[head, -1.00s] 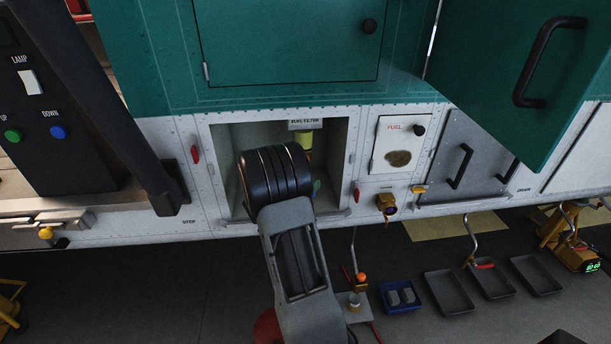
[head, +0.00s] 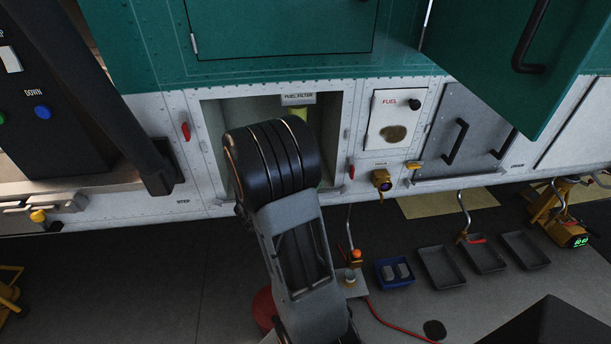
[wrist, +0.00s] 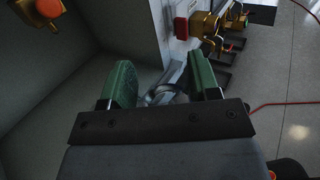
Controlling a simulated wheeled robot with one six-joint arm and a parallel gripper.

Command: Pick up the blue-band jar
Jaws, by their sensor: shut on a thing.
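My gripper (wrist: 162,80) shows in the wrist view, with a green finger on each side. It is shut on a clear, round-rimmed jar (wrist: 165,96), which sits low between the fingers. Only part of the jar shows; the blue band cannot be made out. In the head view my own arm hides the gripper and the jar, at the front of the open fuel filter bay (head: 213,128).
A yellow-green part (head: 300,113) shows inside the bay below its label. An orange knob (wrist: 46,9) is at top left in the wrist view. A teal door (head: 490,65) stands open at right. A brass valve (head: 382,180) sticks out right of the bay.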

